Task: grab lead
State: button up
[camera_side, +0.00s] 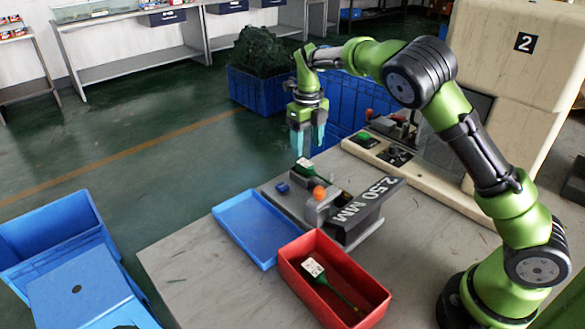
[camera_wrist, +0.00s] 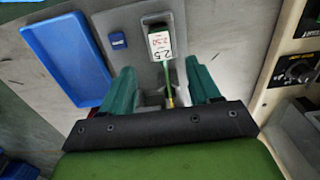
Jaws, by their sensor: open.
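My gripper (camera_side: 308,142) hangs open and empty above the grey fixture (camera_side: 290,198), fingers pointing down. In the wrist view its two teal fingers (camera_wrist: 162,75) stand apart, with the lead's green cable (camera_wrist: 169,82) seen between them. The lead (camera_side: 308,170) has a dark green body and a white label marked 2.5 and 2.50 (camera_wrist: 160,45), and lies on the fixture. The fingers appear clear above it. Part of the lead toward my wrist is hidden. Another lead with a white label (camera_side: 313,268) lies in the red bin (camera_side: 374,300).
An empty blue tray (camera_side: 250,228) lies beside the fixture. The fixture carries an orange knob (camera_side: 319,193), a small blue block (camera_side: 283,187) and a 2.50 MM plate (camera_side: 370,205). A beige machine with a control panel (camera_side: 385,150) stands behind on the right.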

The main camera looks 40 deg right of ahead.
aim_at(307, 164)
jog(key=shift+d+f, duration=0.15)
jog(key=shift+f, duration=3.45)
grip_shut()
jog(key=shift+r, duration=0.1)
